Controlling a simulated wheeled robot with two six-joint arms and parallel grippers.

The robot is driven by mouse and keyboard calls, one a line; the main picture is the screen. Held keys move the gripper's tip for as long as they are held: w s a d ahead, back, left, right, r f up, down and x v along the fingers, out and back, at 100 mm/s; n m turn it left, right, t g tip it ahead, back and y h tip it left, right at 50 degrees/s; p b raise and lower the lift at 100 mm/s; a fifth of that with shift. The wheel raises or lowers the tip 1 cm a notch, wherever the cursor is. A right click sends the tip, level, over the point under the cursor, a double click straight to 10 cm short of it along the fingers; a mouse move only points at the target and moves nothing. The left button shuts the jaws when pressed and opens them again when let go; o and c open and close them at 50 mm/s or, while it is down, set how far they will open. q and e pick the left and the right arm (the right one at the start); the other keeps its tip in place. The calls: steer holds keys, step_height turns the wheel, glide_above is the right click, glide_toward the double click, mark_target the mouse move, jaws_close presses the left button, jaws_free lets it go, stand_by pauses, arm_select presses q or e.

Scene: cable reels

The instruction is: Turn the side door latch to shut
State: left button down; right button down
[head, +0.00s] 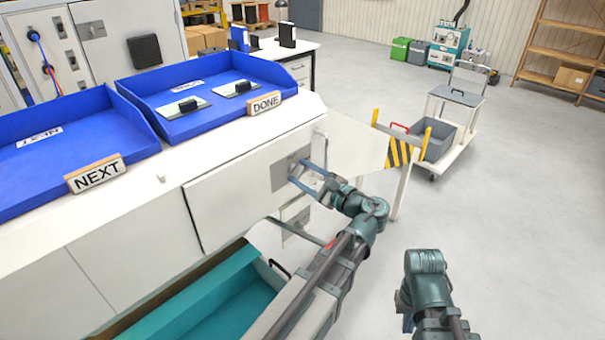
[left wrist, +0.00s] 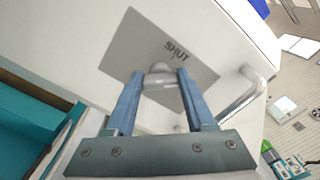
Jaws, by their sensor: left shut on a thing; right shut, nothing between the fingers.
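The side door (head: 235,195) is a white panel on the front of the white bench. A grey latch plate (head: 284,176) sits near its right end; in the left wrist view the plate (left wrist: 128,50) carries the word SHUT. The metal latch (left wrist: 160,78) stands out from the plate. My left gripper (head: 303,175) is at the plate, its two blue fingers (left wrist: 160,88) on either side of the latch and shut on it. The fingers hide part of the latch. My right gripper (head: 404,302) is low, apart from the bench, with its fingertips hidden.
A curved metal handle (left wrist: 246,92) stands right of the plate. A teal open drawer (head: 215,305) lies below the door. Blue trays marked NEXT (head: 95,175) and DONE (head: 264,103) sit on top.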

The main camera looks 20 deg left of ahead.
arm_select(q)
steer(key=n, duration=0.5)
steer(key=shift+s+f+n, duration=0.1)
steer(key=shift+n, duration=0.2)
steer(key=shift+f+n, duration=0.1)
steer(key=shift+n, duration=1.9)
steer(key=shift+c, duration=1.3)
jaws_free()
